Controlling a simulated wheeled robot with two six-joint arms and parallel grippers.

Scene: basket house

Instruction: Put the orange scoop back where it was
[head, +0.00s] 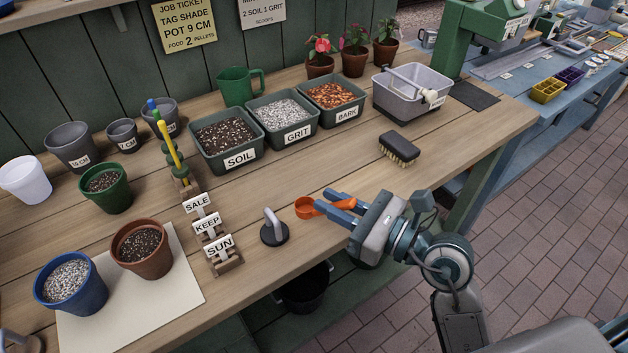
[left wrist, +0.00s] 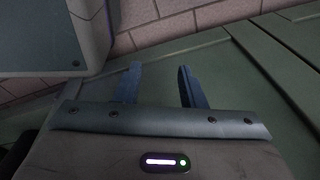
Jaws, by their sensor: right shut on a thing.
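The orange scoop (head: 308,208) is in my right gripper (head: 327,202), which is shut on its handle. The scoop's bowl points left, over the wooden bench close to its front edge. I cannot tell whether it touches the bench top. My left gripper (left wrist: 160,85) shows in the left wrist view with its two fingers apart and nothing between them. Tubs labelled SOIL (head: 228,140), GRIT (head: 283,115) and BARK (head: 334,101) stand in a row at the back of the bench.
A grey-handled tool (head: 274,231) stands left of the scoop, and a brush (head: 399,149) lies behind it. A grey bin (head: 412,95) stands back right. Label rack (head: 222,262) and pots (head: 142,249) fill the left. Bench between tubs and scoop is clear.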

